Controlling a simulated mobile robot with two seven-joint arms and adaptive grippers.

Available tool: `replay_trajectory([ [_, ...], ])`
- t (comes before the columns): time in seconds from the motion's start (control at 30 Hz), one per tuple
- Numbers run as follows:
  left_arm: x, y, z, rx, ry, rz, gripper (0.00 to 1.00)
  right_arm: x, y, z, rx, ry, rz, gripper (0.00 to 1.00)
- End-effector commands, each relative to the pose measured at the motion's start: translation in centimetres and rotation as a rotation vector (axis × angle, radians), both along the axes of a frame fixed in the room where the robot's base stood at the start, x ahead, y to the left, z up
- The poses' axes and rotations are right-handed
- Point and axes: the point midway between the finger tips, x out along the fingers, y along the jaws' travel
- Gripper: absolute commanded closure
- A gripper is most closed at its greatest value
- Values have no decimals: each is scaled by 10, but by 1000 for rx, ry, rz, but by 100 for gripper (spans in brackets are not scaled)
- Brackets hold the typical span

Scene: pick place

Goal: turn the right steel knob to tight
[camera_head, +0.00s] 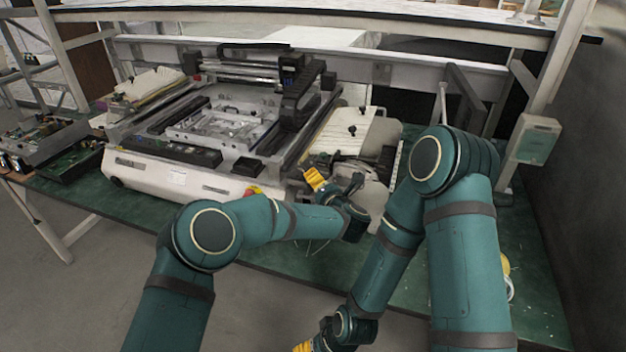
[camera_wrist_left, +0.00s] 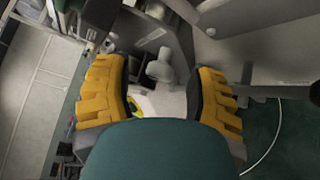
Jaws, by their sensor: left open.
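A grey steel knob (camera_wrist_left: 160,66) shows in the left wrist view, between and just beyond the two yellow fingers of my left gripper (camera_wrist_left: 160,85). The fingers stand apart, with a visible gap on each side of the knob. In the head view my left gripper (camera_head: 318,180) is at the right front of the white machine (camera_head: 185,180). The knob cannot be made out there, and I cannot tell whether it is the right one. My right gripper (camera_head: 303,346) is low at the bottom edge, mostly cut off, away from the machine.
The machine stands on a green bench (camera_head: 290,258) with bare room along its front. A circuit board unit (camera_head: 45,140) lies at the left. A shelf (camera_head: 300,18) runs above the back, and a post with a grey box (camera_head: 536,139) stands at the right.

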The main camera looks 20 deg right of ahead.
Motion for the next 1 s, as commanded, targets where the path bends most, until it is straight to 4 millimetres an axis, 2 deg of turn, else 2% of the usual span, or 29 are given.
replay_trajectory([
  [0.37, -1, -1, -1, 0, 1, 0, 44, 0, 0, 0, 0, 1, 0, 36],
  [0.47, -1, -1, -1, 0, 1, 0, 73, 0, 0, 0, 0, 1, 0, 36],
  [0.53, -1, -1, -1, 0, 1, 0, 97, 0, 0, 0, 0, 0, 0, 36],
  [0.57, -1, -1, -1, 0, 0, 0, 100, 0, 0, 0, 0, 0, 0, 36],
  [1.0, 0, 0, -1, 2, -1, 2, 100, 0, 0, 0, 0, 0, 0, 36],
])
